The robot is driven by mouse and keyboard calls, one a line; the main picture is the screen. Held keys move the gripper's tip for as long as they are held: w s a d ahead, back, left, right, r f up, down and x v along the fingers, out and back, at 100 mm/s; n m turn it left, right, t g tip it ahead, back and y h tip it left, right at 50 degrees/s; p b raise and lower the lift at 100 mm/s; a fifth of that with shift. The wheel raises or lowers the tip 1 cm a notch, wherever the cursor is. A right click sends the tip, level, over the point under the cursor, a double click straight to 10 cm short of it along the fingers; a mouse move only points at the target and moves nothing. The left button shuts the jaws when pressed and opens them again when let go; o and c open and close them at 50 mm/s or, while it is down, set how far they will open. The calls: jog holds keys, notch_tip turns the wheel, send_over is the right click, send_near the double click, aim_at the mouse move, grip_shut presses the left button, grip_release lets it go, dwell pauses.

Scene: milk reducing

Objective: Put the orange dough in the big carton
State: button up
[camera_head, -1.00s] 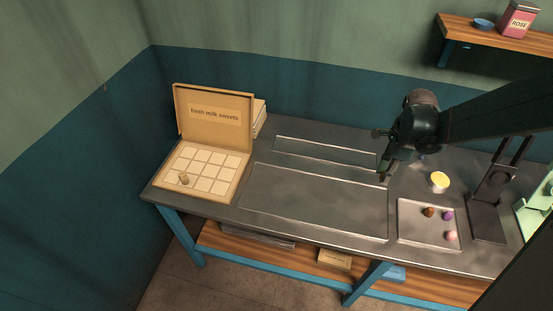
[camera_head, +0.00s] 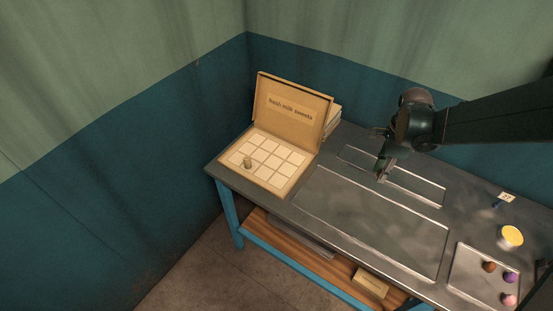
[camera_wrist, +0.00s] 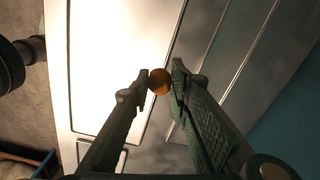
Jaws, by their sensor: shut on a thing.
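My gripper (camera_head: 382,174) hangs above the back part of the metal table, to the right of the carton. In the wrist view my gripper (camera_wrist: 160,82) is shut on the orange dough (camera_wrist: 159,83), a small round ball between the fingertips. In the head view the ball is too small or hidden to make out. The big carton (camera_head: 247,181) stands open at the table's left end, its lid upright and reading "fresh milk sweets". Its base has a grid of pale square compartments.
A square tray (camera_head: 463,262) with brown, purple and pink balls is at the lower right. A yellow-topped cup (camera_head: 511,237) stands behind it. Flat rectangular panels (camera_head: 370,215) lie across the table's middle. More boxes stand behind the carton's lid.

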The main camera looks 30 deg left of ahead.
jog(key=s+a+n, duration=0.2)
jog(key=a, duration=0.7)
jog(key=s+a+n, duration=0.1)
jog(key=s+a, duration=0.1)
jog(key=a, duration=0.7)
jog(key=n, duration=0.3)
send_over(275, 176)
jog(key=shift+s+f+p, duration=0.15)
jog(key=shift+f+p, duration=0.1)
jog(key=shift+p, duration=0.05)
jog(key=shift+f, duration=3.15)
jog(key=shift+f, duration=1.85)
jog(key=shift+f, duration=0.2)
